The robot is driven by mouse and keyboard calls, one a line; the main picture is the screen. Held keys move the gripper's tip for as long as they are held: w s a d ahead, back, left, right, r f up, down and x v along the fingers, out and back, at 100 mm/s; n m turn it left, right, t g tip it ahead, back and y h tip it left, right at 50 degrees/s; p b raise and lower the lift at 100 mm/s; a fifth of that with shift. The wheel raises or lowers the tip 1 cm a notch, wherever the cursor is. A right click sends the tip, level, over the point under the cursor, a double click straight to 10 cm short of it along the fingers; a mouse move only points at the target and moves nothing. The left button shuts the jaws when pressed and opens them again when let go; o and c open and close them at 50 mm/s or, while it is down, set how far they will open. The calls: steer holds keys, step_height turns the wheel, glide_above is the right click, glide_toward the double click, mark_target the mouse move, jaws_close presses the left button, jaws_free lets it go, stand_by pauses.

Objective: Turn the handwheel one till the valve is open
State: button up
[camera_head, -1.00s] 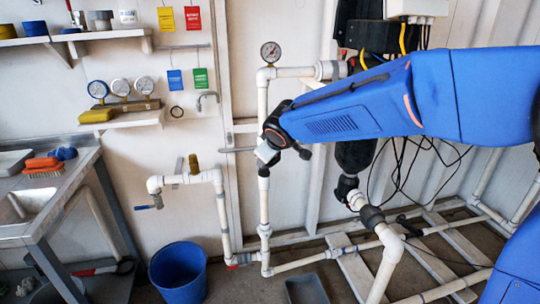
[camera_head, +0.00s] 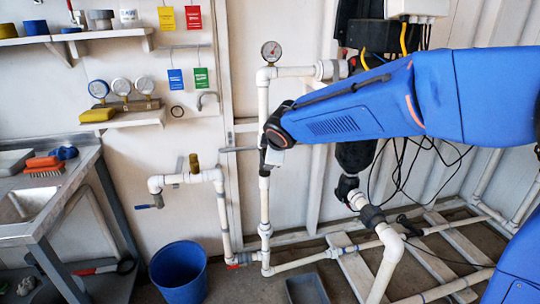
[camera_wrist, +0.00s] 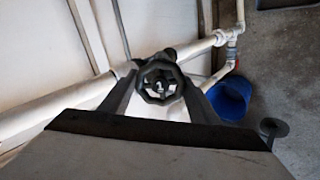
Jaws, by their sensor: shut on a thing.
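A dark round handwheel (camera_wrist: 160,97) with a many-sided rim and spokes is in the middle of the wrist view, mounted on a white pipe (camera_wrist: 60,112). The dark fingers of my gripper (camera_wrist: 160,84) lie on its left and right sides and are shut on its rim. In the head view my gripper (camera_head: 270,156) is at the upright white pipe, below the pressure gauge (camera_head: 271,51). My wrist hides most or all of the handwheel there. I cannot tell from these views how far the valve is open.
A blue bucket (camera_head: 178,274) stands on the floor to the left. A pipe with a blue-handled tap (camera_head: 150,206) is on the wall left of my gripper. A sink bench (camera_head: 45,190) is at far left. Low pipes and a grey tray (camera_head: 307,290) are on the floor.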

steer(key=shift+o, duration=0.2)
steer(key=shift+s+f, duration=0.1)
steer(key=shift+f, duration=0.05)
steer(key=o, duration=1)
steer(key=shift+s+r, duration=0.15)
steer(key=shift+r, duration=0.15)
steer(key=v, duration=1.7)
steer(key=shift+a, duration=0.1)
